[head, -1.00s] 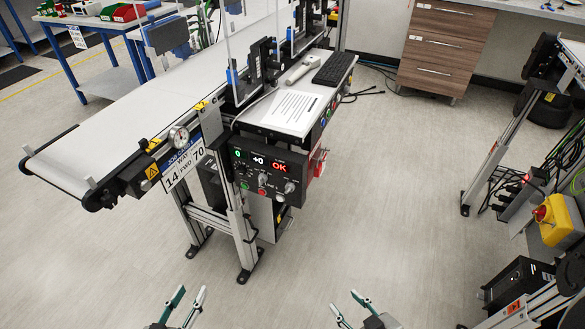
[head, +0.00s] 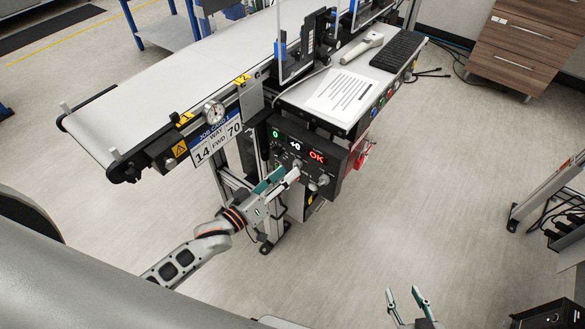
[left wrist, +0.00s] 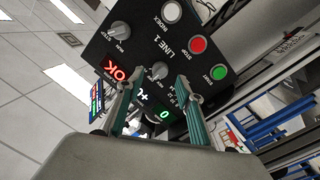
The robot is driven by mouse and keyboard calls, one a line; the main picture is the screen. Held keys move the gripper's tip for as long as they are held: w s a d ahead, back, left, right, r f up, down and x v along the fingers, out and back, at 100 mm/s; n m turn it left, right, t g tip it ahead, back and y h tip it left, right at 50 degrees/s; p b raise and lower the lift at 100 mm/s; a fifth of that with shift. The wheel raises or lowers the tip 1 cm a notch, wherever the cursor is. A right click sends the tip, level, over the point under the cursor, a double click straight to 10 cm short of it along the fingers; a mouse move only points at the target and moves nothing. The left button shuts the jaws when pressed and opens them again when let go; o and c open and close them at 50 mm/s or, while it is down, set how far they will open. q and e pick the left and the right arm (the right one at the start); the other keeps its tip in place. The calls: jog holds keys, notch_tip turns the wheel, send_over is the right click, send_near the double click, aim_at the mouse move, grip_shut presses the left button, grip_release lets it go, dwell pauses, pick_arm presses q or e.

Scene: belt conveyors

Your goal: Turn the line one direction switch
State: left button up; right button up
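The dark line 1 control panel (head: 335,172) hangs under the front of the belt conveyor. In the left wrist view, the panel (left wrist: 140,45) reads "LINE 1", with a middle grey switch knob (left wrist: 158,70) above the displays. I cannot read that knob's label. My left gripper (head: 283,173) is at the panel face, open. In the left wrist view its two fingers (left wrist: 158,78) are spread on either side of the middle knob; I cannot tell whether they touch it. My right gripper (head: 404,291) is open and empty, low over the floor, away from the panel.
A second knob (left wrist: 120,30), a white index button (left wrist: 171,12), a red stop button (left wrist: 198,45) and a green start button (left wrist: 219,72) share the panel. Displays show "0", "+0" and "OK". A red padlock-like part (head: 362,152) is on its right side.

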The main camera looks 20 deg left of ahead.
aim_at(296, 165)
pick_arm(q)
jog(key=shift+x, duration=1.5)
grip_shut()
jog(key=shift+m, duration=0.3)
jog(key=m+p, duration=0.3)
jog(key=m, duration=0.5)
jog(key=shift+d+r+y+p, duration=0.1)
jog(key=shift+r+y+p, duration=0.05)
jog(key=shift+y+p, duration=0.2)
